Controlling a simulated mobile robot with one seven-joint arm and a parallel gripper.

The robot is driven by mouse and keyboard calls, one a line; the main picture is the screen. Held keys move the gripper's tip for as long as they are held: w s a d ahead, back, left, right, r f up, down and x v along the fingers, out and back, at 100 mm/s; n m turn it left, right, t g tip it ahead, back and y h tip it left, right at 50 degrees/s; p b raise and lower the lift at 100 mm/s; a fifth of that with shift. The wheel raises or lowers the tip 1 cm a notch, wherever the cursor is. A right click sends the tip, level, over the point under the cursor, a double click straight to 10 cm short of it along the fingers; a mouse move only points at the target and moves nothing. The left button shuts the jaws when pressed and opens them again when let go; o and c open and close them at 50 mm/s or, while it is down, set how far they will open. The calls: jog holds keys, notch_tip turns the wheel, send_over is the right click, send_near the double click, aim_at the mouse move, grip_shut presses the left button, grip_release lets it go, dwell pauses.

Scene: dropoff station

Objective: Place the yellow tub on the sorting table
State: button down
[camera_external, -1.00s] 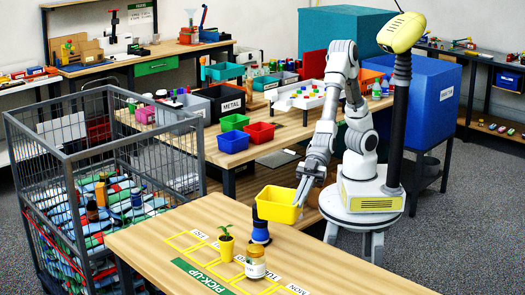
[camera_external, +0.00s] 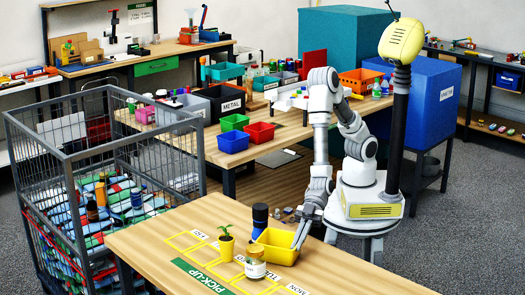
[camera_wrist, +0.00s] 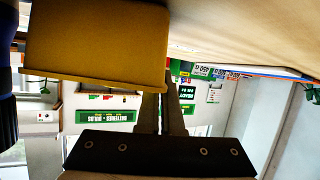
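The yellow tub (camera_external: 283,255) is upright at the pick-up table's (camera_external: 335,275) surface, between a jar and a blue bottle; I cannot tell whether its base touches the wood. My gripper (camera_external: 301,238) is at the tub's right side. In the wrist view, the tub (camera_wrist: 95,45) fills the upper left, and my narrow fingers (camera_wrist: 163,105) meet its rim and look closed on its wall. The sorting table is not clearly labelled; a wooden table (camera_external: 285,137) behind holds a blue tub (camera_external: 233,142) and a red tub (camera_external: 260,133).
The jar (camera_external: 255,262) and plant pot (camera_external: 226,246) stand close to the tub's left. The dark-capped blue bottle (camera_external: 260,218) is just behind it. A wire cage (camera_external: 110,165) stands left. The rear table has bare wood near its front edge.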

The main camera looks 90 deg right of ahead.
jog(key=shift+f+b, duration=0.15)
jog(key=shift+b, duration=0.15)
jog(key=c, duration=1.1)
grip_release()
